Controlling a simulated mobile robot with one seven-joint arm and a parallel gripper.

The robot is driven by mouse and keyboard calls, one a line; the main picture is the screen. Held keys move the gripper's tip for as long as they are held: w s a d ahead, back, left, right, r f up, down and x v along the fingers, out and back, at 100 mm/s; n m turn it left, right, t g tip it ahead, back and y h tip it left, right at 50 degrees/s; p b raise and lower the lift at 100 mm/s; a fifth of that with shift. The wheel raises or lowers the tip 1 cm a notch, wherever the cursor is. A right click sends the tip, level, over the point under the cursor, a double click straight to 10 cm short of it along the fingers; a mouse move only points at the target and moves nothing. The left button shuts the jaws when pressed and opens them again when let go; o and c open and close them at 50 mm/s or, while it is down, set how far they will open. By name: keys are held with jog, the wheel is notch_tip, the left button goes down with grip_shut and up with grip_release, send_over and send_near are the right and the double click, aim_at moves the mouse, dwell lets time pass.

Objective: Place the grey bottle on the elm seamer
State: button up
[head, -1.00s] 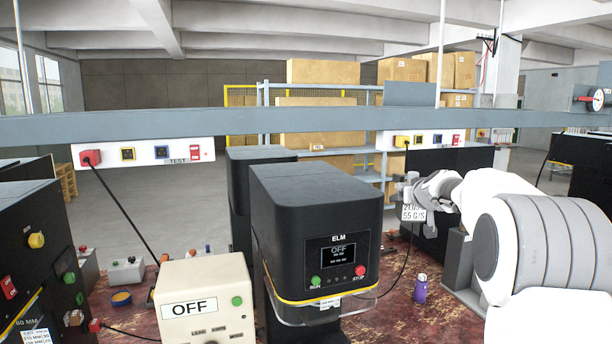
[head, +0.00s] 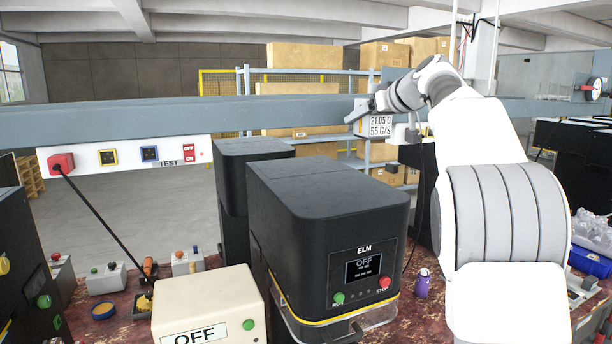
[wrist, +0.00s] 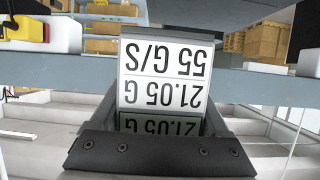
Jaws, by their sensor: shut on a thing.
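The elm seamer (head: 325,205) is a big black machine in the middle of the head view, marked ELM, its screen reading OFF above green and red buttons. A clear guard (head: 345,325) juts out below its yellow stripe. My gripper (head: 376,106) is raised behind and above the seamer's right side, in front of the grey beam. It is shut on a boxy thing with a white label (wrist: 162,75) reading 21.05 G and 55 G/S, upside down in the wrist view. I cannot make out a grey bottle; the label hides most of what I hold.
A purple bottle (head: 423,283) stands on the bench right of the seamer. A cream box (head: 207,305) marked OFF is front left. The long grey beam (head: 200,117) crosses behind the seamer, carrying a white socket panel (head: 125,157). A blue bin (head: 590,258) is at right.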

jog(key=shift+w+a, duration=0.1)
jog(key=shift+a, duration=0.2)
jog(key=s+a+f, duration=0.2)
jog(key=s, duration=0.1)
jog(key=s+a+f+b, duration=0.1)
jog(key=s+a+f, duration=0.1)
jog(key=s, duration=0.1)
jog(key=s+a+f+b, duration=0.1)
jog(key=s+a+f, duration=0.1)
jog(key=s, duration=0.1)
jog(key=shift+s+a+f, duration=0.2)
jog(key=shift+a+f, duration=0.1)
jog(key=shift+f, duration=0.1)
jog(key=shift+f+b, duration=0.45)
jog(key=shift+f, duration=1.55)
jog(key=shift+f, duration=0.1)
jog(key=o, duration=1.5)
jog(key=shift+o, duration=0.2)
